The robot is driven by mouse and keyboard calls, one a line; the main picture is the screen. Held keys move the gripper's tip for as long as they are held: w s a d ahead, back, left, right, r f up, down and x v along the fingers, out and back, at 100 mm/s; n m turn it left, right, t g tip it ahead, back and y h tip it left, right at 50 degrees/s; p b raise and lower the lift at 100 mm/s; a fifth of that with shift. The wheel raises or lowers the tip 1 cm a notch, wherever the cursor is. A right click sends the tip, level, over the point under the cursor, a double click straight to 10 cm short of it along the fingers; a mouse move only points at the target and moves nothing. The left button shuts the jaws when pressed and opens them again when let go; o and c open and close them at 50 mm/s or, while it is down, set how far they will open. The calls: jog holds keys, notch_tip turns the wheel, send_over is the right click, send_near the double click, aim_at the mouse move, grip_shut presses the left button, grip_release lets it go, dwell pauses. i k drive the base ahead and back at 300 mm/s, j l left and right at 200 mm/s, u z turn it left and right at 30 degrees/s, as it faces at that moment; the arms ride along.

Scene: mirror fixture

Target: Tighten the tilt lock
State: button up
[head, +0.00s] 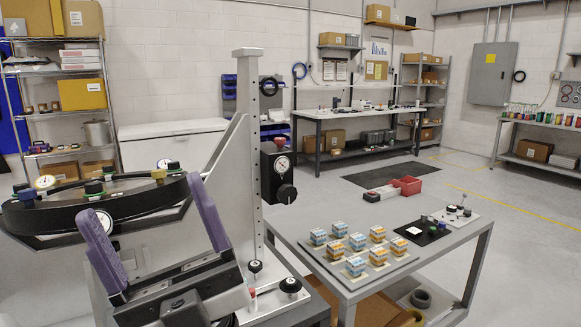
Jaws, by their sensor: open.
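The mirror fixture has a black curved ring (140,200) at left, carrying several knobs and small dial gauges, beside a tall grey perforated column (249,130). A black box (268,165) on the column has a red-topped knob, a dial and a black side knob (287,193). Two black knobs, one upright (255,266) and one larger (291,287), stand on the base plate at the column's foot. I cannot tell which knob is the tilt lock. My gripper (143,197), with purple fingers, is open in front of the ring. Its fingers are wide apart, with nothing visibly held; the ring passes behind them.
A grey cart (452,254) at right holds a tray of several small blue and orange blocks (356,242) and a black mat (422,231). Shelving and a workbench (350,113) line the walls. Floor at right is clear.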

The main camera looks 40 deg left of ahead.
aim_at(278, 140)
jog(key=u, duration=2.05)
jog(key=l, duration=0.8)
jog(key=i, duration=0.6)
jog(key=z, duration=0.05)
